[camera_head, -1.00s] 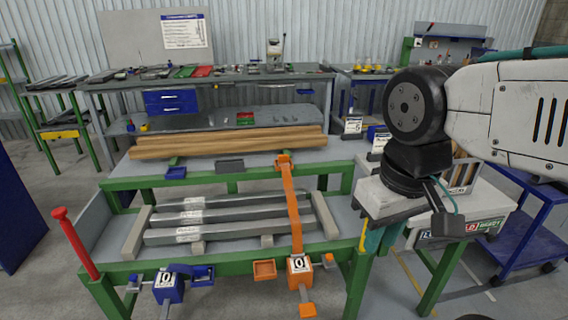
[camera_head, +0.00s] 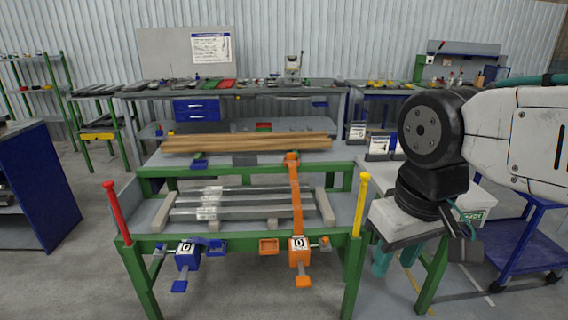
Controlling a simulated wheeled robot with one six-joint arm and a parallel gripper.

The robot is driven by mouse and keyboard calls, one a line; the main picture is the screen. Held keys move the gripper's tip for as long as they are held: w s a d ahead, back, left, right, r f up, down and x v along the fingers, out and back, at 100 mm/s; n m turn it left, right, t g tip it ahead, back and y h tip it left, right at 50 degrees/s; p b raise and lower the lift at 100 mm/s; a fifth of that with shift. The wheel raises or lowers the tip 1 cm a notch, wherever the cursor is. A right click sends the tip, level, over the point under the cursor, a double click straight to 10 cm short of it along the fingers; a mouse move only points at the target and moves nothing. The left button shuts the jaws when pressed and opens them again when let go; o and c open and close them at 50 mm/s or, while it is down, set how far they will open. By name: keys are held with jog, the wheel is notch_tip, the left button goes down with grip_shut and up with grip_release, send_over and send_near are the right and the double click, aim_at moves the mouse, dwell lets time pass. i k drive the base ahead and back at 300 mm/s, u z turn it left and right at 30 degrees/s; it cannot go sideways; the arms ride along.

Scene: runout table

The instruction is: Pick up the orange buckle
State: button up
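The orange buckle (camera_head: 299,251) hangs at the front green rail of the runout table, with a white label marked 0 and an orange tab below it. An orange strap (camera_head: 297,205) runs from it back over the grey bars. My gripper (camera_head: 396,262) is at the right, pointing down beside the table's right end, well to the right of the buckle. Its two teal fingers show partly below its pale body. They stand apart with nothing visible between them, so it looks open. Nothing touches the buckle.
A blue buckle (camera_head: 187,256) hangs left of the orange one, and a small orange tray (camera_head: 269,246) sits between them. Red (camera_head: 117,212) and yellow (camera_head: 360,205) posts stand at the front corners. Wooden beams (camera_head: 245,142) lie behind. The floor in front is open.

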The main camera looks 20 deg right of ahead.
aim_at(290, 155)
jog(key=u, duration=0.25)
jog(key=i, duration=1.35)
jog(key=z, duration=0.7)
